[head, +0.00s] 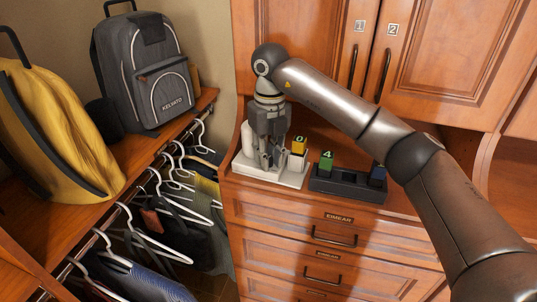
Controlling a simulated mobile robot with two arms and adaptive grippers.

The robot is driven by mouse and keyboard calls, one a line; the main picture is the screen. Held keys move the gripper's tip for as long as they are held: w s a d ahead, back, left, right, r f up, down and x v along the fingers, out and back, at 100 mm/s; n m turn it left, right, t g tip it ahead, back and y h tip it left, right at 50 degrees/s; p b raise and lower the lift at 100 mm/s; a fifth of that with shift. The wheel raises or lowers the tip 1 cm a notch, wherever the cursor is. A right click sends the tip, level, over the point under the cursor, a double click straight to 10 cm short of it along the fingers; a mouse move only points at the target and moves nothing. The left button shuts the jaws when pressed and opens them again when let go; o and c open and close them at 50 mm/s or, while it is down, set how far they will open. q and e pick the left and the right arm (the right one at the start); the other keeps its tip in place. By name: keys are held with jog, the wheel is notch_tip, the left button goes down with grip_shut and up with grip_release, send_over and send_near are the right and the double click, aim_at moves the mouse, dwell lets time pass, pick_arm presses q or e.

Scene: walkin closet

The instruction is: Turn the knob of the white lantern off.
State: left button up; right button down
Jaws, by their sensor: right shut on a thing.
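A white object with a flat base (292,180) stands at the left end of the wooden cabinet top. I take it for the white lantern, but my right gripper covers much of it. My right gripper (272,163) points down over it with its fingers at the white object, shut on part of it. The knob is hidden, so I cannot tell its position. My left gripper is out of view.
Cabinet doors (440,65) rise behind. A grey backpack (147,75), a yellow bag (60,130) and hangers (150,240) are left.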

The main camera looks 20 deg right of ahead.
jog(key=shift+n+b, duration=0.45)
jog(key=shift+n, duration=0.95)
jog(key=c, duration=1.3)
grip_release()
jog(key=shift+w, duration=0.1)
jog(key=shift+r, duration=0.2)
notch_tip(320, 180, up, 12)
jog(key=shift+d+f, duration=0.1)
jog(key=shift+f, duration=0.1)
